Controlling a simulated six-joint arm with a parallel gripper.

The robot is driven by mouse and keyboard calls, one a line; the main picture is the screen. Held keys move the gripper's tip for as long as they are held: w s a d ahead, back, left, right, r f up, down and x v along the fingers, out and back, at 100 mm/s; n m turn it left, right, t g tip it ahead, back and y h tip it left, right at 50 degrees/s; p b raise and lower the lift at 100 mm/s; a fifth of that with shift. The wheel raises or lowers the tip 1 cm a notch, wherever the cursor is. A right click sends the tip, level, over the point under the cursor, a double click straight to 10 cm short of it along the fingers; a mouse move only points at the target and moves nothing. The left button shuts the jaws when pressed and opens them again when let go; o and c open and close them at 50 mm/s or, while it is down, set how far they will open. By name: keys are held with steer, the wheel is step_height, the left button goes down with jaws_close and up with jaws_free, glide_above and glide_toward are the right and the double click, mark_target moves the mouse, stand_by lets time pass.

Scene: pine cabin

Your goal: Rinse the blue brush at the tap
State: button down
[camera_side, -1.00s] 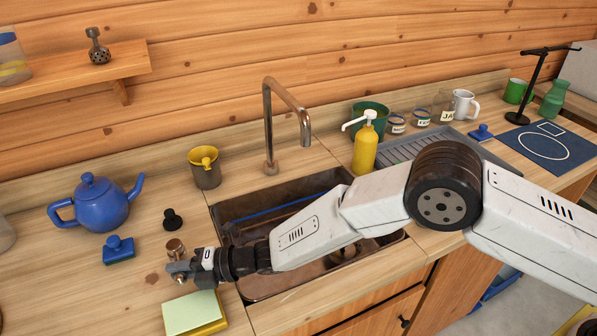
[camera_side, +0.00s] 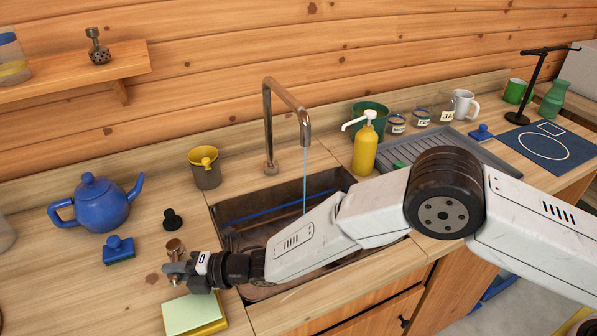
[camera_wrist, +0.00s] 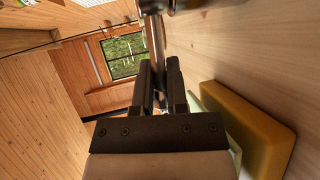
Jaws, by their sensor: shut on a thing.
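My gripper (camera_side: 178,270) is shut on the metal tap handle (camera_side: 175,249), a copper-coloured knob on a post left of the sink. In the wrist view the fingers (camera_wrist: 158,78) close on its metal stem (camera_wrist: 154,45). The tap (camera_side: 269,120) arches over the sink, and a thin stream of water (camera_side: 305,180) falls from its spout. A blue knobbed block, likely a brush (camera_side: 118,249), sits on the counter left of my gripper.
A blue teapot (camera_side: 97,204), a black stopper (camera_side: 172,219) and a cup (camera_side: 205,172) stand left of the sink. A yellow sponge (camera_wrist: 250,130) with a pale top lies close to my gripper. A yellow soap bottle (camera_side: 366,148) and drying rack (camera_side: 425,148) are right.

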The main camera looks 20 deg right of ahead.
steer(key=shift+s+a+f+m+t+h, duration=0.1)
steer(key=shift+a+m+t+h, duration=0.45)
steer(key=shift+m+t, duration=0.15)
steer(key=shift+s+a+f+m+t+h, duration=0.1)
steer(key=shift+a+m+t+h, duration=0.45)
steer(key=shift+t, duration=0.25)
steer(key=shift+w+a+m+t+h, duration=0.3)
steer(key=shift+a+m+t+h, duration=0.05)
steer(key=shift+m+t+h, duration=0.5)
steer(key=shift+a+m+h, duration=0.15)
steer(key=shift+m+h, duration=0.1)
steer(key=shift+m, duration=0.05)
steer(key=c, duration=0.6)
jaws_free()
steer(key=shift+w+r, duration=0.15)
steer(key=shift+d, duration=0.2)
steer(key=shift+v, duration=3.8)
steer(key=shift+a, duration=0.1)
